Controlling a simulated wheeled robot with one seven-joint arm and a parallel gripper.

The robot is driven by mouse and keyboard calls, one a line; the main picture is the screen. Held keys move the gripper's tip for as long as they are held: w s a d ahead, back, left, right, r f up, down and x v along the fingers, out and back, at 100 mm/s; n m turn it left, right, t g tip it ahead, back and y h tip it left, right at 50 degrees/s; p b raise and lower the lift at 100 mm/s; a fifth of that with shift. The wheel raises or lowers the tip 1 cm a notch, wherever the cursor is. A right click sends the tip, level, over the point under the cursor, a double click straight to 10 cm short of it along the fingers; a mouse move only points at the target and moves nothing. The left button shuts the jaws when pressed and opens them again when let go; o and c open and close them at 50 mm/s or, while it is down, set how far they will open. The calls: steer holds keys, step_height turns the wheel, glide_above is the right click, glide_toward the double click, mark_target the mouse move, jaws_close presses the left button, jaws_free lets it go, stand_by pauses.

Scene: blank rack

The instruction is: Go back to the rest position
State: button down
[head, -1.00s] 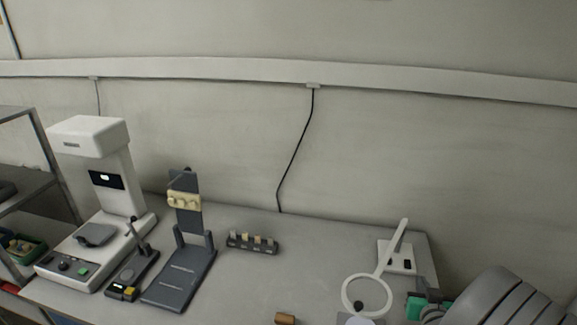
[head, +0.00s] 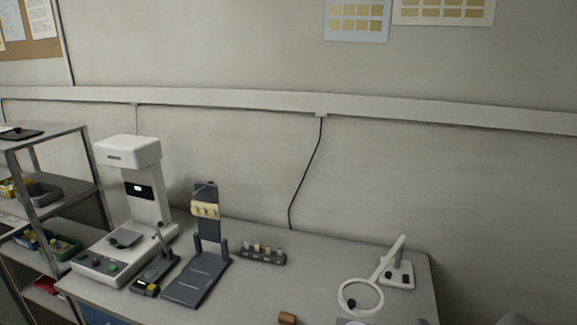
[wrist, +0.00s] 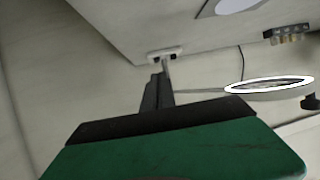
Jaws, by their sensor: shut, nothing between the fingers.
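My gripper (wrist: 158,92) shows in the wrist view as dark fingers beyond a green body. The fingers are together with nothing between them. They appear in front of the wall and bench edge, near the white base (wrist: 166,53) of the magnifier lamp in the picture; I cannot tell the distance. The lamp's white ring (wrist: 268,84) is to the right of the fingers, apart from them. In the head view my gripper is out of sight; only a grey bit of my arm shows at the bottom right edge.
The bench holds a white instrument (head: 146,188), a dark upright stand (head: 197,285), a small peg rack (head: 262,256), a brown block (head: 287,318) and the magnifier lamp (head: 397,274). A shelf unit (head: 50,208) stands at the left. The bench between rack and lamp is mostly clear.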

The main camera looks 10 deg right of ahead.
steer(key=w+a+n+g+y, duration=0.2)
steer(key=a+y, duration=0.1)
steer(key=a, duration=0.7)
steer(key=w+a+n+g+y, duration=0.2)
steer(key=a+n+y, duration=0.1)
steer(key=a, duration=0.7)
steer(key=s+a+r+g, duration=0.5)
steer(key=s+a+g, duration=0.1)
steer(key=s+a, duration=0.55)
steer(key=shift+t+h, duration=0.5)
steer(key=shift+t, duration=0.1)
steer(key=r, duration=0.1)
steer(key=w+r, duration=0.2)
steer(key=shift+a+r, duration=0.3)
steer(key=shift+r, duration=0.1)
